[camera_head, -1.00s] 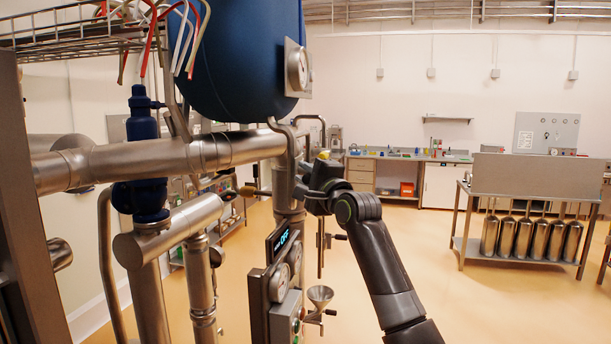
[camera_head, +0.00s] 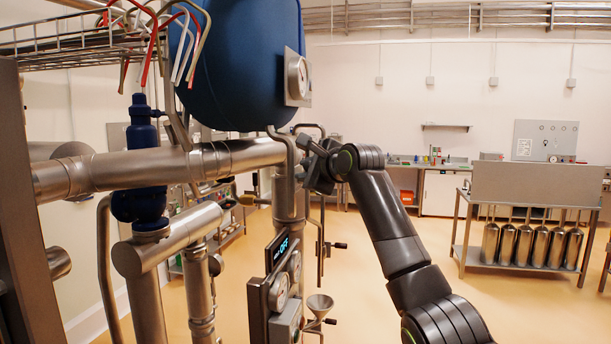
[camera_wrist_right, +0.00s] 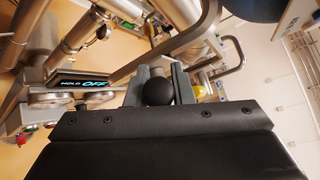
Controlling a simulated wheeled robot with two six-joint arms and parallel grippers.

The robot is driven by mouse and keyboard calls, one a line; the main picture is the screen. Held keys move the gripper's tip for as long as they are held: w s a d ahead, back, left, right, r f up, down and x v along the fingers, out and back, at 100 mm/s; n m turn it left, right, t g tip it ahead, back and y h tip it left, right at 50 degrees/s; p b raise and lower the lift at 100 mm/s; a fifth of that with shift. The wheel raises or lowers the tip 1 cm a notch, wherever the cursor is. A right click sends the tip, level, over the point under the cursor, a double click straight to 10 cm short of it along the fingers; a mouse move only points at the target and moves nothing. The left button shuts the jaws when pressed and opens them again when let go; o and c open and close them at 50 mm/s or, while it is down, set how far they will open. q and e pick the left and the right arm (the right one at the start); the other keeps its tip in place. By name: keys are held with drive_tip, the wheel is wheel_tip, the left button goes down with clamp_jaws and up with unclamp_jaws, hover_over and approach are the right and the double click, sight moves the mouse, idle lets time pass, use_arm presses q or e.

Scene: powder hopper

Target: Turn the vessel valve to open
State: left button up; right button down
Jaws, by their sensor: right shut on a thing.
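My right gripper (camera_head: 308,168) is beside the vertical steel pipe below the blue vessel (camera_head: 245,65). In the right wrist view its two fingers (camera_wrist_right: 156,88) close around the black ball knob (camera_wrist_right: 157,92) of the vessel valve's handle. In the head view my gripper hides most of the valve and its handle, so I cannot tell the handle's angle well. My left gripper is not in view.
A thick horizontal steel pipe (camera_head: 130,170) and a blue fitting (camera_head: 140,165) stand at left. Round gauges (camera_head: 279,291) and a small funnel (camera_head: 320,304) are below my gripper. A steel bench (camera_head: 535,182) with several canisters stands at right. The floor between is clear.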

drive_tip(key=shift+w+r+m+g, duration=0.2)
drive_tip(key=shift+m+g, duration=0.1)
drive_tip(key=shift+g, duration=0.1)
drive_tip(key=c, duration=1.3)
unclamp_jaws()
drive_tip(key=shift+o, duration=0.2)
drive_tip(key=shift+s+d, duration=0.1)
drive_tip(key=shift+s+d+r+b, duration=0.1)
drive_tip(key=shift+s+d+b, duration=0.2)
drive_tip(key=shift+s+b, duration=0.35)
drive_tip(key=b+v, duration=0.9)
drive_tip(key=v, duration=0.7)
drive_tip(key=shift+r, duration=0.15)
drive_tip(key=shift+w+a, duration=0.1)
